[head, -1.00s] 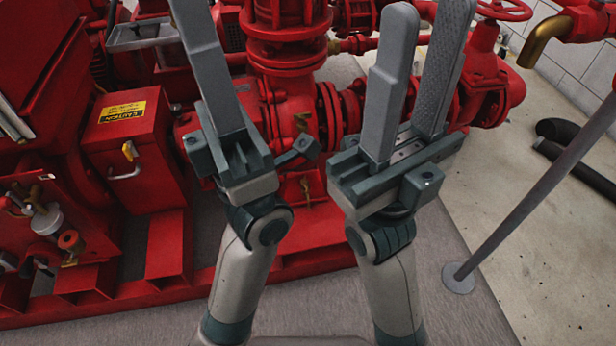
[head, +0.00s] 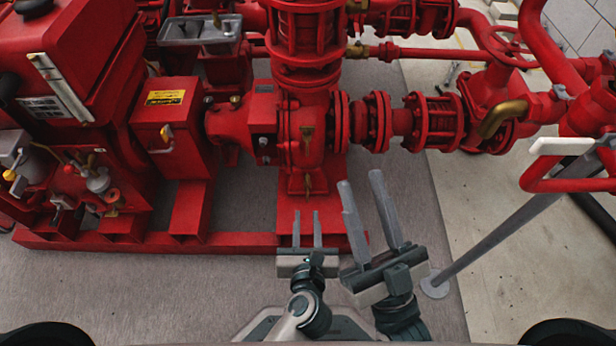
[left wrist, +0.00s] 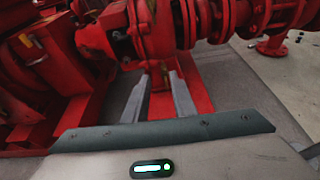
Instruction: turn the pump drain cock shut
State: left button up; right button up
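The red pump casing (head: 312,140) stands near the middle of the head view. A small brass-coloured fitting, seemingly the drain cock (head: 308,184), sits low on its front. Its handle position is too small to tell. My left gripper (head: 307,214) is open and empty, pointing toward the pump foot just below that fitting in the picture, with visible space between its fingers. In the left wrist view, its fingers (left wrist: 158,76) stand apart in front of the red pump base, and the cock cannot be made out clearly. My right gripper (head: 361,180) is open and empty, right of the left one.
A red base rail (head: 110,242) runs along the floor before the pump. A red box with a yellow label (head: 170,135) stands left. Flanged pipes (head: 430,122) extend right. A grey slanted post (head: 500,240) stands at right. Grey floor (head: 120,290) in front is clear.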

pick_arm(q)
jog(key=shift+s+d+f+g, duration=0.15)
jog(key=shift+s+f+g, duration=0.15)
jog(key=shift+s+f, duration=0.3)
pick_arm(e)
jog(key=shift+s+f, duration=0.1)
jog(key=shift+f, duration=0.15)
pick_arm(q)
jog(key=shift+w, duration=0.15)
